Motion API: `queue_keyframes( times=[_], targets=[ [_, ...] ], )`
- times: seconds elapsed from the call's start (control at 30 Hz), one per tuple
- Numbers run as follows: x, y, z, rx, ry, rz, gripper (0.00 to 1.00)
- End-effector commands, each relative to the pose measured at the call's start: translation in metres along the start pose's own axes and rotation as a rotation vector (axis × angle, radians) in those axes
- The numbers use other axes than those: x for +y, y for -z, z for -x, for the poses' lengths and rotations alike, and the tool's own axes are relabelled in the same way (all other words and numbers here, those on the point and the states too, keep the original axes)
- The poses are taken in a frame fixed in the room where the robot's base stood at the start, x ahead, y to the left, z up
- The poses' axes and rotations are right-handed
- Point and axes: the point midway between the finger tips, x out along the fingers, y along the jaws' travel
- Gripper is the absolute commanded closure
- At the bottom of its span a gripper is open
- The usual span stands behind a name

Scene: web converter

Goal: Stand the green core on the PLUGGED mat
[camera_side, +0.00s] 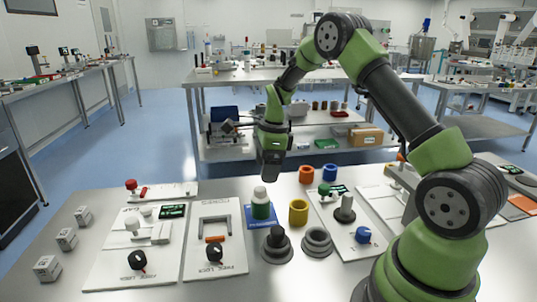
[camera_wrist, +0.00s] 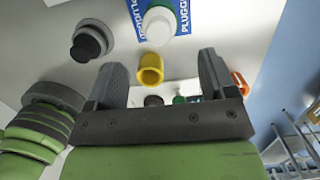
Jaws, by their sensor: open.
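The green core (camera_side: 261,211) stands upright on the blue PLUGGED mat (camera_side: 249,222), with a white plug (camera_side: 260,192) in its top. In the wrist view the white plug (camera_wrist: 158,26) is near the top edge, over the blue mat (camera_wrist: 184,8) with its white PLUGGED lettering. My gripper (camera_side: 271,176) hangs above and slightly behind the core, apart from it. In the wrist view my gripper (camera_wrist: 161,74) has its two fingers wide apart with nothing held. The core's lower part is mostly hidden there by the plug.
A yellow core (camera_side: 298,212) stands right of the mat. Orange (camera_side: 306,174) and blue (camera_side: 329,172) cores stand behind. White fixture panels (camera_side: 215,240) lie left.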

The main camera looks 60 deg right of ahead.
Motion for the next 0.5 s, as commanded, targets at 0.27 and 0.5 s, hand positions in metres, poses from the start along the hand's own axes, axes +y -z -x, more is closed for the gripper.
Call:
queue_keyframes(
  times=[0.27, 0.5],
  targets=[
    [0.001, -0.001, 0.036, -0.002, 0.004, 0.011, 0.22],
    [0.041, -0.025, 0.099, -0.038, 0.094, 0.366, 0.22]
  ],
)
